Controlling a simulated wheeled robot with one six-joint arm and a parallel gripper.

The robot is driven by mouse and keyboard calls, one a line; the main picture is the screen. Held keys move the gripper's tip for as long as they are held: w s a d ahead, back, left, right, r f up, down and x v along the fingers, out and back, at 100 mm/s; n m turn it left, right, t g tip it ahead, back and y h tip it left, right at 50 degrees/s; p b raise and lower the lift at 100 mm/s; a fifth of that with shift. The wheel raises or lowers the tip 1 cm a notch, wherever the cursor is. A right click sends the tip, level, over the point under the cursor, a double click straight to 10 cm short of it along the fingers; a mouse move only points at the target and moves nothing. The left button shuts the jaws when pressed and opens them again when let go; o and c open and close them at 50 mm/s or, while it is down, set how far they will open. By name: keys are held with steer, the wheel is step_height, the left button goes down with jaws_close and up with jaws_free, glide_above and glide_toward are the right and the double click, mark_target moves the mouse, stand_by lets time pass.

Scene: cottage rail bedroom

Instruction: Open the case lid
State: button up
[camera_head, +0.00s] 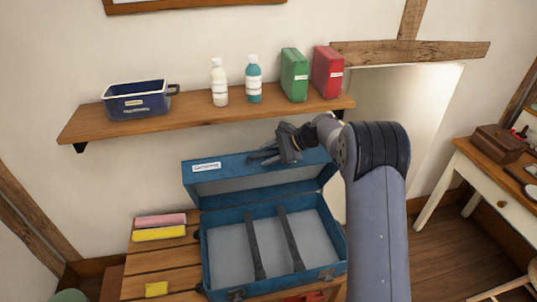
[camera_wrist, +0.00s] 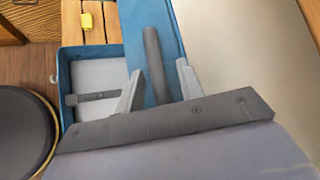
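The blue case (camera_head: 205,255) sits on a slatted wooden bench with its lid (camera_head: 215,182) raised at the back. Its grey interior with two dark straps shows. The lid has a white label on its edge and also shows in the wrist view (camera_wrist: 183,30). My gripper (camera_head: 263,156) is above the lid's upper side. In the wrist view my gripper (camera_wrist: 158,85) has its two fingers apart, with a dark grey bar (camera_wrist: 152,50), likely the case handle, between them. There are gaps beside the bar, so it does not look clamped.
A wooden shelf (camera_head: 190,122) above the case holds a blue bin (camera_head: 138,103), two bottles and green and red boxes, close to my gripper. Pink and yellow rolls (camera_head: 159,233) lie left of the case. A white table (camera_head: 478,183) stands at right.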

steer(key=b+v, duration=0.2)
steer(key=v, duration=0.8)
steer(key=shift+d+r, duration=0.3)
steer(key=shift+c, duration=0.3)
